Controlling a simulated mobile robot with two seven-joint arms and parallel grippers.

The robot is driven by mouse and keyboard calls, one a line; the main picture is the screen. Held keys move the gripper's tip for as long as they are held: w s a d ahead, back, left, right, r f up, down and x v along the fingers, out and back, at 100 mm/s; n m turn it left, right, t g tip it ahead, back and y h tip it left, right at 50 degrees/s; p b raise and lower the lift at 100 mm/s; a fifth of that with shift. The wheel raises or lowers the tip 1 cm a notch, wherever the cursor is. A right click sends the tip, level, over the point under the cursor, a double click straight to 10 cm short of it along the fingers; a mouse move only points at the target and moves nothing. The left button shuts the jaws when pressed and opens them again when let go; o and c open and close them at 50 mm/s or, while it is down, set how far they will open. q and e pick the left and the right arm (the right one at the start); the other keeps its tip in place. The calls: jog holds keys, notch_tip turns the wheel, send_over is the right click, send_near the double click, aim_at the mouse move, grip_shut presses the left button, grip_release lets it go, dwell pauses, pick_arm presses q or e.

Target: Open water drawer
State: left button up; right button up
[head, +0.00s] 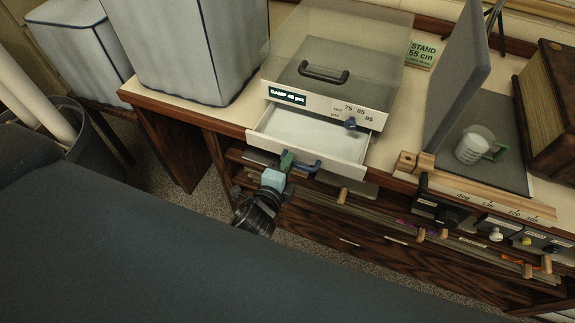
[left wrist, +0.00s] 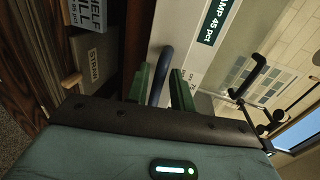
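The water drawer (head: 345,162) is a white, shallow tray-like drawer that stands out from under the clear-topped cabinet, and its inside shows. Its blue bar handle (head: 312,167) is on the front. My left gripper (head: 286,160) is at the left part of this handle. In the left wrist view, the green fingers (left wrist: 159,82) of my left gripper lie on both sides of the blue handle (left wrist: 165,60), close against it near the tips. My right gripper is not in view.
The damp cabinet (head: 326,104) with a dial and a dark display sits above the drawer. A grey panel (head: 458,75) and a measuring cup (head: 474,146) stand to the right. Wooden pegs and shelves are below. A grey covered box (head: 195,45) stands at left.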

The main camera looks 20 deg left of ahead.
pick_arm(q)
jog(key=shift+o, duration=0.6)
jog(key=v, duration=0.8)
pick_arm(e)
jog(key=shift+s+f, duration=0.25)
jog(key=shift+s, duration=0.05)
